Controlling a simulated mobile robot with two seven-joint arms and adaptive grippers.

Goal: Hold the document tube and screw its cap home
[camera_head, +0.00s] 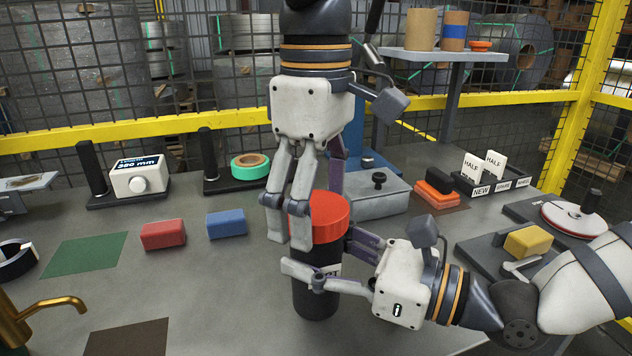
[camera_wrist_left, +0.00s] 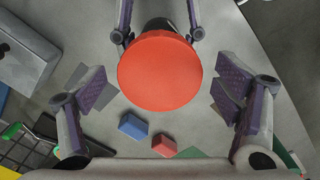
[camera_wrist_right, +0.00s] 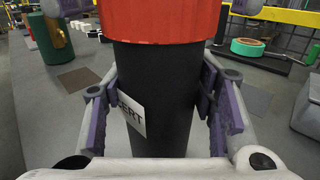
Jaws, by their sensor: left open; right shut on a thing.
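The black document tube (camera_head: 315,297) stands upright on the grey bench, with a white label whose visible letters end in "ERT". Its red cap (camera_head: 318,214) sits on top of the tube; whether it is fully seated cannot be told. My right gripper (camera_head: 318,280) is shut around the tube's body from the right, and the right wrist view shows its fingers on both sides of the tube (camera_wrist_right: 153,100). My left gripper (camera_head: 303,225) points down from above and is open around the cap. In the left wrist view its fingers stand apart from the cap (camera_wrist_left: 160,70) on both sides.
A red block (camera_head: 162,234) and a blue block (camera_head: 226,223) lie left of the tube. A grey box (camera_head: 380,196) stands close behind it. A brass tap (camera_head: 50,305) is at the front left. The bench between the green mat (camera_head: 85,256) and brown mat (camera_head: 127,340) is clear.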

